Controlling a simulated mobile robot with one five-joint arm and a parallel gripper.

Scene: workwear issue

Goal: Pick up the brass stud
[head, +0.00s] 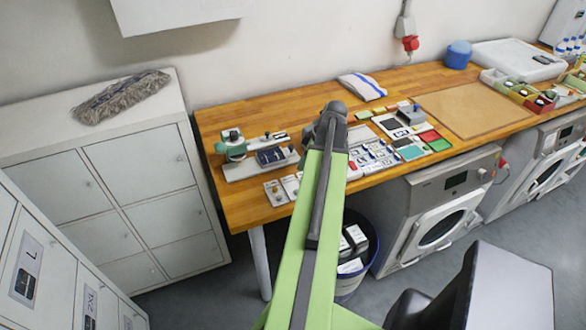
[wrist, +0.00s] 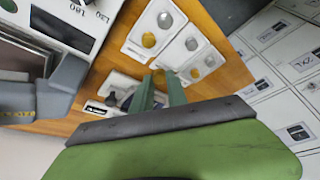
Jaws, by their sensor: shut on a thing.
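My gripper (wrist: 160,88) is low over the wooden table in the wrist view, its two green fingers close together. They are shut on a small brass stud (wrist: 158,76), of which only a bit shows between the fingertips. White trays (wrist: 133,49) with silver discs (wrist: 165,20) and brass discs (wrist: 149,40) lie just beyond the fingers. Another brass disc (wrist: 195,73) lies in a tray to the right. In the head view my arm hides the fingertips and the stud; some trays (head: 275,193) show at the table's front edge.
The wooden table (head: 225,120) also bears a green-and-white press (head: 233,147), coloured pads (head: 410,152) and a folded cloth (head: 362,86). White lockers (head: 150,160) stand left. A bin (head: 352,285) and washing machines (head: 440,215) are below the table edge.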

